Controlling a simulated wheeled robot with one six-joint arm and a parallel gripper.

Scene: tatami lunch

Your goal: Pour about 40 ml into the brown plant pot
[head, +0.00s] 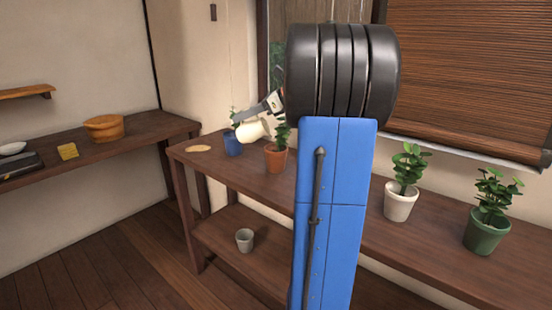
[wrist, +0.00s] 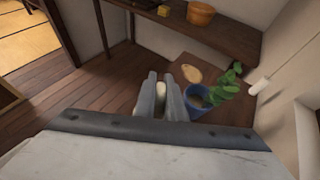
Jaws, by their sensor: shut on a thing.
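My gripper (head: 262,110) is shut on a cream-coloured vessel (head: 252,130) and holds it tilted above the wooden shelf table. The vessel appears beside and slightly above the brown plant pot (head: 276,160), to its upper left in the head view. The brown pot stands upright with a leafy plant in it. In the wrist view my fingers (wrist: 160,100) close around a small pale part of the vessel (wrist: 160,90); the rest is hidden. No liquid stream is visible, and the vessel's contents cannot be seen. The brown pot does not show in the wrist view.
A blue pot (head: 233,146) stands just left of the brown pot and also shows in the wrist view (wrist: 197,106). A round tan board (head: 198,149) lies at the table's left end. White (head: 399,203) and green (head: 486,234) pots stand right. A grey cup (head: 244,240) is on the lower shelf.

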